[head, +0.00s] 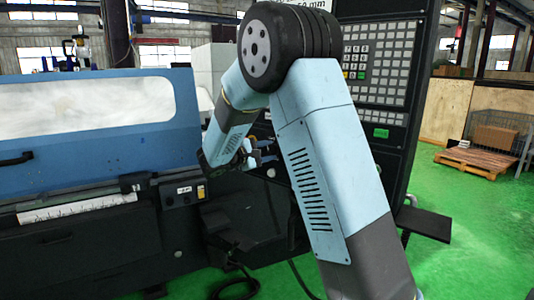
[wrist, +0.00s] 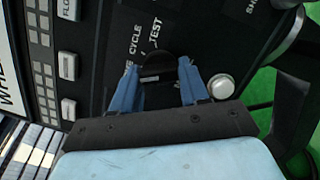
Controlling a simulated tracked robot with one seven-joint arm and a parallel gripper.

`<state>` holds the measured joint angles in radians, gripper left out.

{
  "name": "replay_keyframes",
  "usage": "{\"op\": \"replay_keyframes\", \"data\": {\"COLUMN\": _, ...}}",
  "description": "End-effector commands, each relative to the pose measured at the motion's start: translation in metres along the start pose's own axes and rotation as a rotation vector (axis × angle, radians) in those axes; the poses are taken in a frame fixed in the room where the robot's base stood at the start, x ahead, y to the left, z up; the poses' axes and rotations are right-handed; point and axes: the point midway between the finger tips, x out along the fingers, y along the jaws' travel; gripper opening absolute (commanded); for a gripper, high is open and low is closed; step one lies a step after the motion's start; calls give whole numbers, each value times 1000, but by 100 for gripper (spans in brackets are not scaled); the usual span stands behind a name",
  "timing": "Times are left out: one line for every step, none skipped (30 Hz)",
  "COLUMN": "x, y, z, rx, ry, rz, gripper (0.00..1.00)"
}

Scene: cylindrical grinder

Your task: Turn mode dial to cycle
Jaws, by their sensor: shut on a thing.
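The mode dial (wrist: 158,62) is a dark round knob on a black panel in the wrist view. White lettering around it reads CYCLE and TEST, and a third label at its left is partly cut off. My gripper (wrist: 159,68) has its two blue fingers on either side of the knob, shut on it. I cannot tell for sure which label the dial points to. In the head view my gripper (head: 262,155) is at the dark panel beside the machine, and the dial is hidden behind my arm.
A round white button (wrist: 221,87) sits just right of the dial. Several light rectangular buttons (wrist: 68,66) line the panel's left. In the head view the control console (head: 375,75) stands behind my arm, and the blue machine door (head: 100,155) is at the left.

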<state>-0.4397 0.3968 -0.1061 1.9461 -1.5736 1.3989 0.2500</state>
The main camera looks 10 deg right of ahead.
Motion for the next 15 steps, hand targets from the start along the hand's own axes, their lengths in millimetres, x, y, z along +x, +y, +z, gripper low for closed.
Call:
{"op": "replay_keyframes", "data": {"x": 0, "y": -2, "z": 0, "rx": 38, "ry": -1, "rz": -12, "gripper": 14}}
{"op": "replay_keyframes", "data": {"x": 0, "y": -2, "z": 0, "rx": 66, "ry": -1, "rz": -18, "gripper": 14}}
{"op": "replay_keyframes", "data": {"x": 0, "y": -2, "z": 0, "rx": 104, "ry": -2, "rz": -27, "gripper": 14}}
{"op": "replay_keyframes", "data": {"x": 0, "y": -2, "z": 0, "rx": 132, "ry": -1, "rz": -32, "gripper": 14}}
{"op": "replay_keyframes", "data": {"x": 0, "y": -2, "z": 0, "rx": 159, "ry": -1, "rz": -38, "gripper": 14}}
{"op": "replay_keyframes", "data": {"x": 0, "y": -2, "z": 0, "rx": 197, "ry": -1, "rz": -46, "gripper": 14}}
{"op": "replay_keyframes", "data": {"x": 0, "y": -2, "z": 0, "rx": 224, "ry": -1, "rz": -53, "gripper": 14}}
{"op": "replay_keyframes", "data": {"x": 0, "y": -2, "z": 0, "rx": 252, "ry": -1, "rz": -59, "gripper": 14}}
{"op": "replay_keyframes", "data": {"x": 0, "y": -2, "z": 0, "rx": 289, "ry": -1, "rz": -66, "gripper": 14}}
{"op": "replay_keyframes", "data": {"x": 0, "y": -2, "z": 0, "rx": 318, "ry": -1, "rz": -71, "gripper": 14}}
{"op": "replay_keyframes", "data": {"x": 0, "y": -2, "z": 0, "rx": 345, "ry": -1, "rz": -77, "gripper": 14}}
{"op": "replay_keyframes", "data": {"x": 0, "y": -2, "z": 0, "rx": 381, "ry": -2, "rz": -86, "gripper": 14}}
{"op": "replay_keyframes", "data": {"x": 0, "y": -2, "z": 0, "rx": 407, "ry": -2, "rz": -91, "gripper": 14}}
{"op": "replay_keyframes", "data": {"x": 0, "y": -2, "z": 0, "rx": 434, "ry": -2, "rz": -97, "gripper": 14}}
{"op": "replay_keyframes", "data": {"x": 0, "y": -2, "z": 0, "rx": 468, "ry": -2, "rz": -104, "gripper": 14}}
